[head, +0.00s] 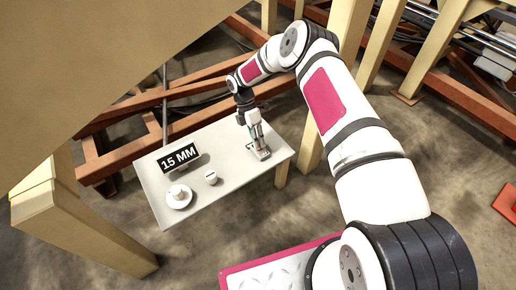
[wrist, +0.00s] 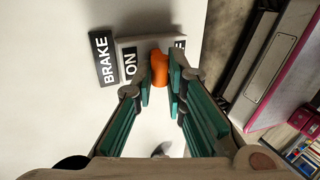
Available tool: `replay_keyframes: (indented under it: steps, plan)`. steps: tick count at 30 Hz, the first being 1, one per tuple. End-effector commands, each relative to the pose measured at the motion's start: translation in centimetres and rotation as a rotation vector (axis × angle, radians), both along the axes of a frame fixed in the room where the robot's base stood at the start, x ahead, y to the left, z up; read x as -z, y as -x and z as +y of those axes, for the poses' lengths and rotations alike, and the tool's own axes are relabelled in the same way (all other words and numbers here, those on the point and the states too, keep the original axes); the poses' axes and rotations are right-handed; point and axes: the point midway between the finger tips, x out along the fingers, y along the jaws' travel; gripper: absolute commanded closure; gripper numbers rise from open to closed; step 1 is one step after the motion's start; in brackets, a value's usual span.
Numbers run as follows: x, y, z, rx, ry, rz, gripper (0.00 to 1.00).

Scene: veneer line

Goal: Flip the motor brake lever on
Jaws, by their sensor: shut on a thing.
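The brake lever has an orange handle (wrist: 159,70), in the wrist view between my fingertips. My gripper (wrist: 161,86) is shut on it. The handle stands on a grey plate (wrist: 145,42), between a black ON label (wrist: 131,64) to its left and another label at its right, of which only the end letter shows. My finger hides part of that label, and I cannot tell which way the lever is set. A black BRAKE label (wrist: 102,58) is left of the plate. In the head view my gripper (head: 257,137) reaches down to the switch plate (head: 261,153) at the table's right end.
The white table (head: 228,168) also holds a 15 MM sign (head: 179,157), a white cup on a saucer (head: 179,196) and a small white pot (head: 211,177). A wooden post (head: 345,60) and rusty beams stand behind. The table's front middle is clear.

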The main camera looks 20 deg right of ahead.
Motion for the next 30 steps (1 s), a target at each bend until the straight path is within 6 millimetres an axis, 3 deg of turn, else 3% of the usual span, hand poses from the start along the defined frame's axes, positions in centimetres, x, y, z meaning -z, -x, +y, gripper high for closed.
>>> replay_keyframes:
  steps: [10,26,27,29,30]
  plan:
    - [0.42,-0.37,0.09,-0.001,0.034,0.097,1.00]
    - [0.27,-0.45,0.05,-0.001,0.040,0.112,1.00]
    - [0.27,-0.47,0.05,-0.001,0.040,0.112,0.80]
    - [0.26,-0.47,0.05,-0.001,0.040,0.112,0.67]
    - [0.26,-0.47,0.05,-0.001,0.040,0.112,0.67]
